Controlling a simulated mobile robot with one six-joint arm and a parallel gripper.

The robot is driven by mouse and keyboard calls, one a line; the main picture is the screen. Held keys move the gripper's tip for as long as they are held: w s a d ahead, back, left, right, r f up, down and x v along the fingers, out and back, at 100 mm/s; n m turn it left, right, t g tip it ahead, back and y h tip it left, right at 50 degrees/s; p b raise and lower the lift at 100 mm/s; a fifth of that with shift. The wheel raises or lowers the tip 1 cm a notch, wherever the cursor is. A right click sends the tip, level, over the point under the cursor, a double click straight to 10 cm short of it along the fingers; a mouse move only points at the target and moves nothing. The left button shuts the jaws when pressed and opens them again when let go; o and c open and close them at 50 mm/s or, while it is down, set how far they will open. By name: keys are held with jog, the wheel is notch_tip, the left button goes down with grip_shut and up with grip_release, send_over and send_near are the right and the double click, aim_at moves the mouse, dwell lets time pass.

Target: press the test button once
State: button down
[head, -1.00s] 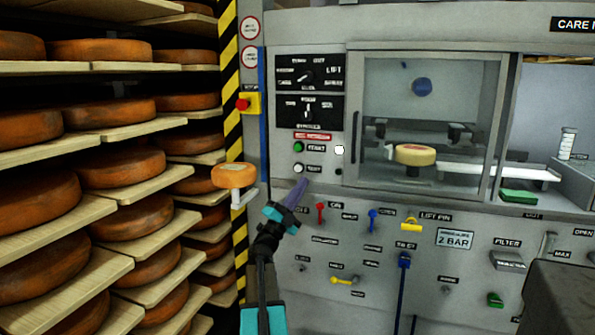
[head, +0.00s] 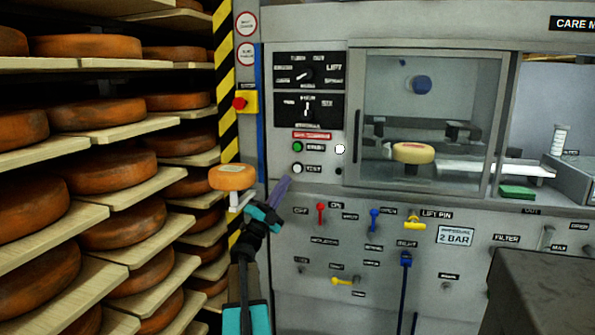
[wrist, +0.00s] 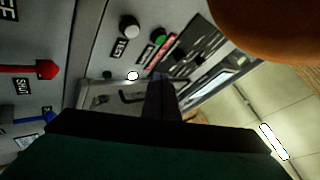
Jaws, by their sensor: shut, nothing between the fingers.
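The test button is a white round button (head: 298,168) on the grey machine's front panel, left of its TEST label and below a green button (head: 297,147). The white button also shows at the top of the wrist view (wrist: 129,27). My gripper (head: 285,183) is shut and empty, its purple fingers pointing up just below and left of the white button in the head view. I see a gap between them in the picture and cannot tell the depth. In the wrist view the dark fingertips (wrist: 160,84) lie below the white button, apart from it.
A cheese wheel on a small white support (head: 232,178) is close left of my gripper; its orange side fills the wrist view's upper right. A red stop button on a yellow box (head: 240,103) sits higher. Shelves of cheese wheels (head: 105,170) stand left. Levers (head: 320,212) line the lower panel.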

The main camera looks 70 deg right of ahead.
aim_at(297, 168)
jog(key=shift+w+d, duration=0.15)
jog(key=shift+d, duration=4.3)
jog(key=shift+w+d+b, duration=0.1)
jog(key=shift+d+b, duration=0.3)
jog(key=shift+d, duration=0.4)
jog(key=shift+a+b, duration=0.3)
jog(key=shift+a, duration=0.5)
